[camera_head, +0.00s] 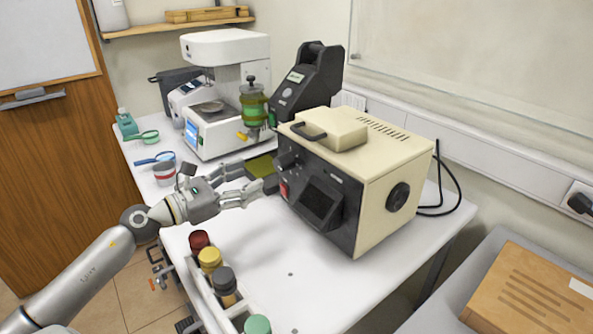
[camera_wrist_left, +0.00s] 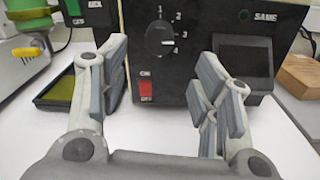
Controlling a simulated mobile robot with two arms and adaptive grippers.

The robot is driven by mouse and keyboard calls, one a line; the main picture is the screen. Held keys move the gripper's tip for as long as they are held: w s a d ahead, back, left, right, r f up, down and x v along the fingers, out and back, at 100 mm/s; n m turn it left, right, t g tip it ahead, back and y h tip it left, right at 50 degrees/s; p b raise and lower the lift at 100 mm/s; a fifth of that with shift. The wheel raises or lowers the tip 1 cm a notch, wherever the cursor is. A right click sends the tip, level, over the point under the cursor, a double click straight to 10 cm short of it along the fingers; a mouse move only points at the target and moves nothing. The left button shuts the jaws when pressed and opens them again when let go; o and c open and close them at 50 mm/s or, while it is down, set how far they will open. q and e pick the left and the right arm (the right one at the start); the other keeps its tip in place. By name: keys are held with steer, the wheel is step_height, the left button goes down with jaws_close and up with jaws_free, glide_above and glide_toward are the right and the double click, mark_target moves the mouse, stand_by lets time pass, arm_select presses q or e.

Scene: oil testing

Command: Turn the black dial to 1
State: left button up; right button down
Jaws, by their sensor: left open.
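The black dial (camera_wrist_left: 159,38) sits on the dark front panel of the cream box-shaped device (camera_head: 375,160). In the left wrist view, numbers from 1 at the top to 4 at the lower right surround it, and a pale mark on it points right and slightly down, toward the 4. In the head view the dial (camera_head: 287,161) is small on the panel's upper left. My left gripper (camera_head: 256,180) is open and empty in front of the panel. In its wrist view, the fingers (camera_wrist_left: 162,68) stand apart on either side of the dial, not visibly touching it. My right gripper is not in view.
A red switch (camera_wrist_left: 146,89) lies below the dial, and a dark screen (camera_wrist_left: 246,61) to its right. A shallow tray of yellow-green liquid (camera_head: 262,166) is close to the left gripper. A rack of capped bottles (camera_head: 205,291) stands at the table's front edge. The table centre is clear.

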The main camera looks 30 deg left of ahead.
mark_target(277, 165)
arm_select(q)
steer(key=x, duration=0.1)
steer(key=p+x, duration=0.1)
steer(key=x, duration=0.1)
steer(key=shift+w+d+r+p, duration=0.1)
steer(key=shift+w+r+p, duration=0.2)
steer(key=shift+w+p, duration=0.05)
steer(key=p+x, duration=0.1)
steer(key=x, duration=0.1)
steer(key=shift+w, duration=0.3)
steer(key=shift+p+x, duration=0.3)
steer(key=shift+x, duration=0.6)
steer(key=shift+w+d+f, duration=0.1)
steer(key=shift+w+d, duration=0.1)
steer(key=shift+w, duration=0.1)
steer(key=shift+w+d, duration=0.25)
steer(key=shift+w, duration=0.2)
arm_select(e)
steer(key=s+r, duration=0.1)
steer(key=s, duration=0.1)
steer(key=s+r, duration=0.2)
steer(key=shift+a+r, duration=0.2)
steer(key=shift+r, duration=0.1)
arm_select(q)
steer(key=shift+f, duration=0.1)
